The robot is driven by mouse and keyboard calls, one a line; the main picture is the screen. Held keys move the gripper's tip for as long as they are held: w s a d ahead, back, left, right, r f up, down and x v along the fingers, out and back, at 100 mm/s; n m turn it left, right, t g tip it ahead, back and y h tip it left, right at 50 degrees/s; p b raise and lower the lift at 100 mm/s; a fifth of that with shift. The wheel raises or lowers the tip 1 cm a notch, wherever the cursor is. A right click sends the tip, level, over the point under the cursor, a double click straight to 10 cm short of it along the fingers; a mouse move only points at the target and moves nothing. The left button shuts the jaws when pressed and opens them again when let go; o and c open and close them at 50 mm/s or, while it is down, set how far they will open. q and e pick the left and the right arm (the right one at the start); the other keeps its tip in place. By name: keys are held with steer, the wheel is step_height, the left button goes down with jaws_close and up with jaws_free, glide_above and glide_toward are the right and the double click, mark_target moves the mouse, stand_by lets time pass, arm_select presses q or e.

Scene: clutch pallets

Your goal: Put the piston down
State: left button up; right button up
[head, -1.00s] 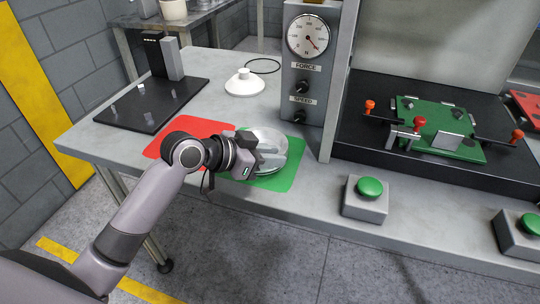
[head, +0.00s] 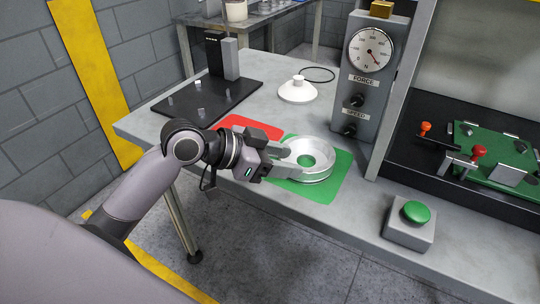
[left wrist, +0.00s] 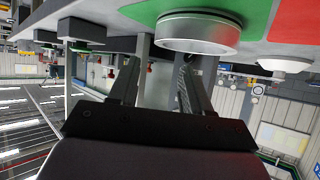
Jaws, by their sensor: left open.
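My right gripper is out of view.
A red mat (head: 250,124) lies beside the green one. A white lidded piece (head: 297,92) and a black ring (head: 318,74) lie behind. A black plate with pegs (head: 180,102) stands back left. The gauge column (head: 352,100) and a green button box (head: 408,230) are at right.

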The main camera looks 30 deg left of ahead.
arm_select(q)
steer(key=v, duration=0.3)
steer(key=shift+s+a, duration=0.1)
steer(key=shift+s, duration=0.05)
stand_by(0.5)
